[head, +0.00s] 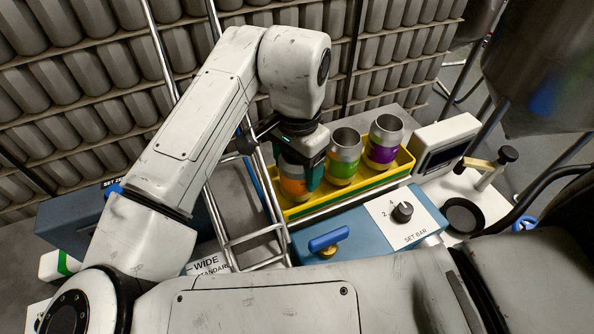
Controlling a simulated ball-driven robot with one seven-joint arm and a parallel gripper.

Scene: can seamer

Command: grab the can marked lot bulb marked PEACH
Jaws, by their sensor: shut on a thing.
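Three metal cans stand in a row in a yellow tray (305,209). The left can (291,188) has an orange label, the middle can (343,160) a green label, and the right can (384,142) a purple label. The words on the labels are too small to read, so I cannot tell which is PEACH. My gripper (299,176) points down over the left, orange-labelled can and is shut on it. Its dark teal fingers and body hide the can's top and part of its sides. The can still appears to be inside the tray. The other two cans have open tops.
A blue machine panel with a SET BAR knob (402,211) and a blue-handled lever (329,239) lies in front of the tray. A white unit with a screen (446,146) stands right of it. A metal ladder-like rail (262,238) runs left of the tray. Racks of cans fill the back.

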